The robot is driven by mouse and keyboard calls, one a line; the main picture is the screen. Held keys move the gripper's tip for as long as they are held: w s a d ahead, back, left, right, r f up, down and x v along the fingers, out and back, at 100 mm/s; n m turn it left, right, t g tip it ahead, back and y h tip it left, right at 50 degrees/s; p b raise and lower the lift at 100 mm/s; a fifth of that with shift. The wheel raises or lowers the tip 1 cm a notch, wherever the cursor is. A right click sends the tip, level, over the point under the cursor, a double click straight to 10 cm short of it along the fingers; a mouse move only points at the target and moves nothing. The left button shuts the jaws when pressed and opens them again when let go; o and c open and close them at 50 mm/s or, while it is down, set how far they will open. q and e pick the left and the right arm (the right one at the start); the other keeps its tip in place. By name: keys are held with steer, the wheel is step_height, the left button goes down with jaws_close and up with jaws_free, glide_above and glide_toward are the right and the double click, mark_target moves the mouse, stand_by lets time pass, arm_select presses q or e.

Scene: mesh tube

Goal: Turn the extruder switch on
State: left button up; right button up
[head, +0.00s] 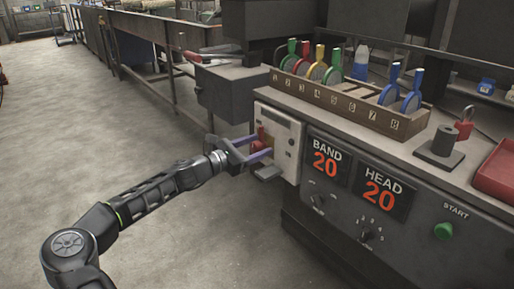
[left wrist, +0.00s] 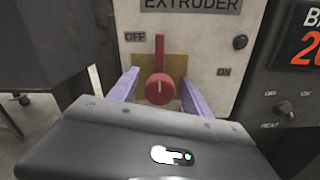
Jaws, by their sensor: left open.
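The extruder switch is a red rotary handle (left wrist: 160,85) on a tan plate, on a pale panel (left wrist: 195,45) labelled EXTRUDER. Its lever points straight up, with OFF marked at its left and ON lower at its right. In the head view the red handle (head: 260,143) shows small on the panel at the left end of the console. My left gripper (left wrist: 160,92) is open, with one purple finger on each side of the red handle. I cannot tell whether either finger touches it. In the head view my left gripper (head: 256,150) reaches the panel from the left. My right gripper is not in view.
Right of the panel are the BAND (head: 325,163) and HEAD (head: 383,190) displays, knobs and a green START button (head: 443,231). A wooden rack (head: 345,105) of coloured-handled tools, a red padlock (head: 464,122) and a red tray (head: 497,172) stand on top. The floor at left is open.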

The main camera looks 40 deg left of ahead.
arm_select(q)
steer(key=shift+c, duration=0.6)
jaws_close()
